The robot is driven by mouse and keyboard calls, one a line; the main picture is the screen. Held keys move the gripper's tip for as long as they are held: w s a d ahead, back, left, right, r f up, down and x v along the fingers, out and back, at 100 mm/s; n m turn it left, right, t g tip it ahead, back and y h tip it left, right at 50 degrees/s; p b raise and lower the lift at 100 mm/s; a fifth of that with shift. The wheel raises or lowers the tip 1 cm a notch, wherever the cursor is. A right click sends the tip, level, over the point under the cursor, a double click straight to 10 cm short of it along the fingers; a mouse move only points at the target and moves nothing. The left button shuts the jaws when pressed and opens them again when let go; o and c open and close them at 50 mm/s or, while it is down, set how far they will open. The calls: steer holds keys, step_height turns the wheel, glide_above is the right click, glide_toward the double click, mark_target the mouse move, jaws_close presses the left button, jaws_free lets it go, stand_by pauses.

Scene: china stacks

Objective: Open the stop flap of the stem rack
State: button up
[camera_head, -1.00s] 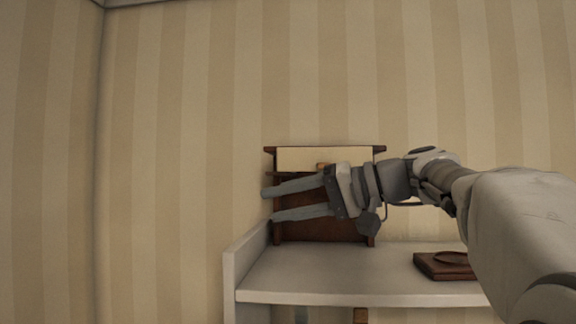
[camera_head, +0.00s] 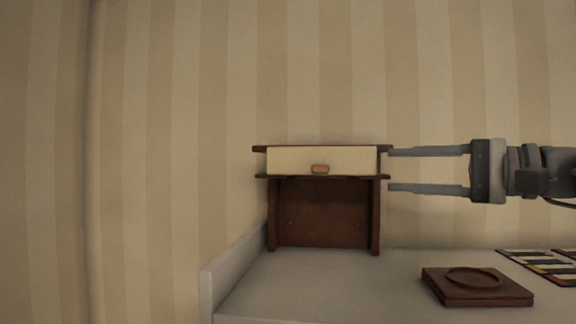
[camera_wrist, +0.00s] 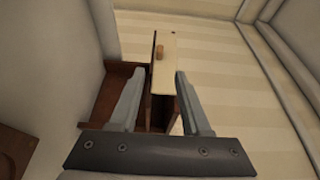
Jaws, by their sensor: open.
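The stem rack (camera_head: 375,215) is a dark brown wooden frame standing on the pale shelf against the wall. Its cream stop flap (camera_head: 290,160) lies across the upper front, with a small tan knob (camera_head: 320,169) at its lower middle. My gripper (camera_head: 388,170) is open and level at the rack's right side, fingertips close to its right edge; I cannot tell whether they touch. In the wrist view the cream flap (camera_wrist: 164,80) and its knob (camera_wrist: 160,52) show between and beyond the spread fingers, with nothing held. The fingers hide part of the rack there.
A dark wooden block with a round recess (camera_head: 445,292) lies on the shelf (camera_head: 320,290) at front right. Striped and coloured flat pieces (camera_head: 540,264) lie further right. A raised shelf edge (camera_head: 235,265) runs along the left. The shelf before the rack is clear.

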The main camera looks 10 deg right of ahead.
mark_target(329, 169)
steer(key=p+x, duration=0.2)
steer(key=x, duration=0.9)
steer(key=shift+w+a, duration=0.2)
steer(key=shift+w, duration=0.1)
steer(key=shift+c, duration=0.3)
jaws_close()
